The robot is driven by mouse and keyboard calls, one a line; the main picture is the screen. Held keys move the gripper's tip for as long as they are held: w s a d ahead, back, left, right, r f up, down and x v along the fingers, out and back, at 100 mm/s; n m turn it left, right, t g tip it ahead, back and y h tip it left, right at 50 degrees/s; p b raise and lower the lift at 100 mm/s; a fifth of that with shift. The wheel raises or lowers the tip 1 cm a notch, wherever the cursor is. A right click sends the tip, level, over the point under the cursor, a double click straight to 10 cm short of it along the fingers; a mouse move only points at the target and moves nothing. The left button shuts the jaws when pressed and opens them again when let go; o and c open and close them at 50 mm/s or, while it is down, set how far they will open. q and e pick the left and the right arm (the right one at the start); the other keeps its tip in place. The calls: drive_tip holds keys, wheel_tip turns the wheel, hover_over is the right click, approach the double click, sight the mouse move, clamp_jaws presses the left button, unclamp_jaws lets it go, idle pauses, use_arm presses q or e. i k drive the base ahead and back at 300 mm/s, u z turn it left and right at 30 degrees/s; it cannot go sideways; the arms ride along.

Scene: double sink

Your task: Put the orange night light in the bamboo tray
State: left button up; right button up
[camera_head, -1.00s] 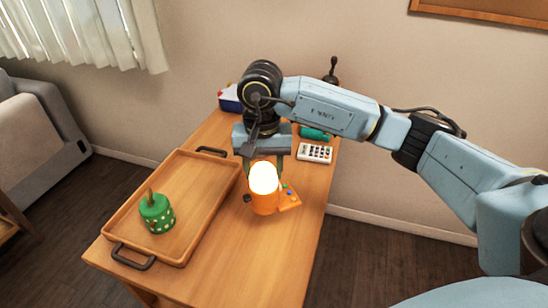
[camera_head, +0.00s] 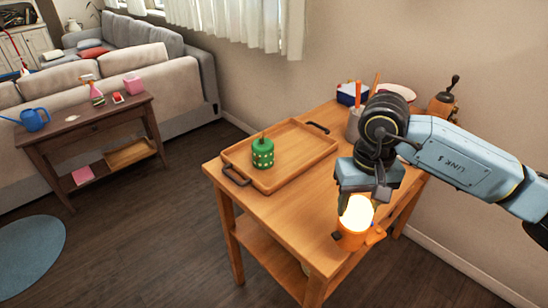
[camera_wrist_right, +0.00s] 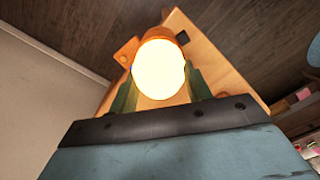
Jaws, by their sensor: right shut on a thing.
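The orange night light (camera_head: 352,240) has an orange base and a bright glowing top. My right gripper (camera_head: 357,204) is shut on it, pointing down, with its fingers on either side. In the right wrist view the glowing top (camera_wrist_right: 158,70) sits between the two greenish fingers. A small orange piece (camera_head: 376,236) shows beside the base. Any gap between the light and the table is hard to tell. The bamboo tray (camera_head: 296,150) lies on the table to the left of and behind the light. A green dotted candle-like object (camera_head: 263,155) stands in it. My left gripper is out of view.
The wooden table (camera_head: 275,218) has bare surface in front of the tray. A side table (camera_head: 92,125) and sofa are far left.

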sight(293, 142)
drive_tip(key=u, duration=0.65)
drive_tip(key=i, duration=0.7)
drive_tip(key=u, duration=0.55)
drive_tip(key=i, duration=1.05)
drive_tip(key=z, duration=1.15)
drive_tip(key=i, duration=0.4)
drive_tip(key=z, duration=0.45)
